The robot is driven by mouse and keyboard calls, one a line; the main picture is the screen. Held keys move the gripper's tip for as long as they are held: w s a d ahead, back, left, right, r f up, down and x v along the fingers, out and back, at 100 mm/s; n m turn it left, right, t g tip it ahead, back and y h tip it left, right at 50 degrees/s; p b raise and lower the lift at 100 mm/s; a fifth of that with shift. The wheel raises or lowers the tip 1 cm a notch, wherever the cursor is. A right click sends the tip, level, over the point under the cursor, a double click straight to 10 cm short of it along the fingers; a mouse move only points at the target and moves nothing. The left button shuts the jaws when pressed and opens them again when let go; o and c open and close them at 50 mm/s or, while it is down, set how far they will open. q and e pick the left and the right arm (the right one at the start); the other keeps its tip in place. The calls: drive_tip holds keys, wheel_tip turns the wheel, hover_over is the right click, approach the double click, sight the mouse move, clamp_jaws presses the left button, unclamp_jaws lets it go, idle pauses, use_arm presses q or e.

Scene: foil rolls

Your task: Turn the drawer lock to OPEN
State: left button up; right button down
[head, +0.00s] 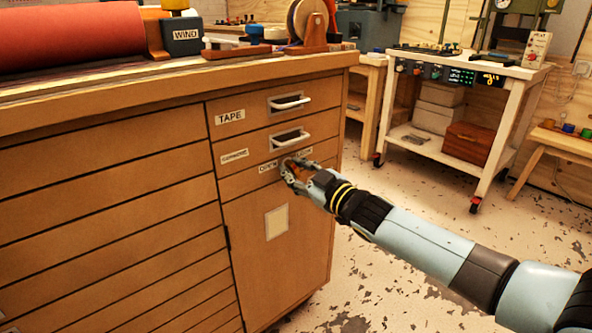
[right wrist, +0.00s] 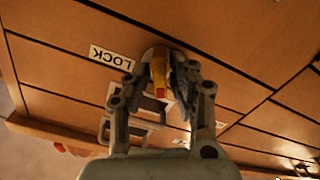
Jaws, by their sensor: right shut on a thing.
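The drawer lock is a small knob (right wrist: 159,70), yellow with a red end, on the front of the wooden cabinet (head: 255,195). My right gripper (head: 291,168) is shut on it, one finger on each side, as the right wrist view (right wrist: 160,78) also shows. In that view the knob's red end points down the picture. The LOCK label (right wrist: 111,57) is beside the knob, upside down in that view. The OPEN label (head: 268,166) shows left of the gripper in the head view. My left gripper is not in view.
Above the lock are two drawers with pale handles, an upper handle (head: 290,103) and a lower handle (head: 291,138). The upper has a TAPE label (head: 230,116). A red roll (head: 70,35) lies on the cabinet top. A white cart (head: 470,70) stands at the back right; the floor between is clear.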

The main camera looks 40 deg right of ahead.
drive_tip(key=n, duration=0.2)
drive_tip(key=shift+f+n, duration=0.1)
drive_tip(key=shift+n, duration=0.6)
drive_tip(key=c, duration=1.3)
unclamp_jaws()
drive_tip(key=shift+c, duration=0.2)
drive_tip(key=shift+s, duration=0.1)
drive_tip(key=s, duration=1.2)
drive_tip(key=shift+d, duration=0.4)
